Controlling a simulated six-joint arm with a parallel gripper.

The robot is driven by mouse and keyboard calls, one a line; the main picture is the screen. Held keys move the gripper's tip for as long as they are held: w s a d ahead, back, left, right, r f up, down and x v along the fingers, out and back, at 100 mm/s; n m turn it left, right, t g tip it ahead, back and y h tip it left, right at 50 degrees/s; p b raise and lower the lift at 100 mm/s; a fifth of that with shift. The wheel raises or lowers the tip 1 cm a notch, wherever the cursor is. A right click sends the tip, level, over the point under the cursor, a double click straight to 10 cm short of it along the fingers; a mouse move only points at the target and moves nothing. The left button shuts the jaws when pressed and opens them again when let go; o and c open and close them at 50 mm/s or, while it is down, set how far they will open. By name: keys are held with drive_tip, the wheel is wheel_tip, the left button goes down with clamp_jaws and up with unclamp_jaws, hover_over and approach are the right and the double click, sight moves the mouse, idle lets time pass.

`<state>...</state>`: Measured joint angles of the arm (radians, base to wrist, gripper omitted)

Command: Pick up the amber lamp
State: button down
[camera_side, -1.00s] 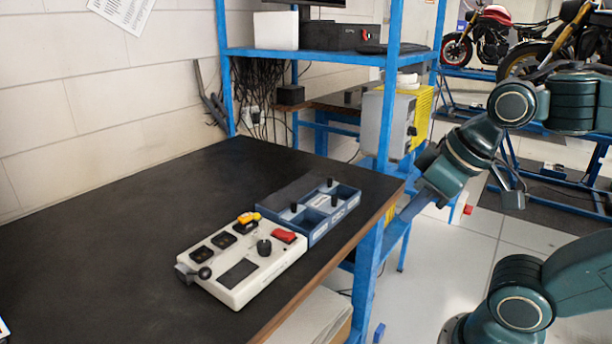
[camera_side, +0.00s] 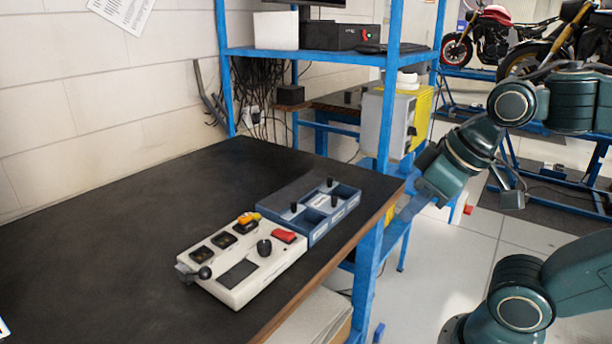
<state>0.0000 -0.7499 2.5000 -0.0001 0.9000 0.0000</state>
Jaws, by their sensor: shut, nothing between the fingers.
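The amber lamp (camera_side: 249,217) is a small orange-yellow piece at the back edge of the cream control box (camera_side: 222,293), by the rearmost of its black square sockets (camera_side: 245,228). I cannot tell whether it is seated or lying loose. My gripper (camera_side: 412,206) is at the end of the wrist, to the right of the bench and well apart from the lamp. It is shut and empty. Its fingers are small and hard to make out against the blue frame.
The dark bench top (camera_side: 120,235) is clear to the left. A blue upright (camera_side: 388,90) stands behind.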

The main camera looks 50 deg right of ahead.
drive_tip(key=c, duration=2.1)
unclamp_jaws()
drive_tip(key=o, duration=0.9)
drive_tip(key=shift+o, duration=0.2)
drive_tip(key=w+a+r+n+g+y, duration=0.1)
drive_tip(key=w+a+r+n+y, duration=0.2)
drive_tip(key=w, duration=0.7)
drive_tip(key=w+a+r+n+g, duration=0.1)
drive_tip(key=w+r+n+g, duration=0.15)
drive_tip(key=w+n, duration=0.6)
drive_tip(key=w+d+f+n+g, duration=0.1)
drive_tip(key=w+d+f+n, duration=0.1)
drive_tip(key=w+f, duration=0.4)
drive_tip(key=w+d+f+n+g+y, duration=0.1)
drive_tip(key=w+f+n, duration=0.3)
drive_tip(key=w, duration=0.7)
drive_tip(key=shift+w+d+f+y, duration=0.3)
drive_tip(key=shift+d+f, duration=0.55)
drive_tip(key=shift+f, duration=0.1)
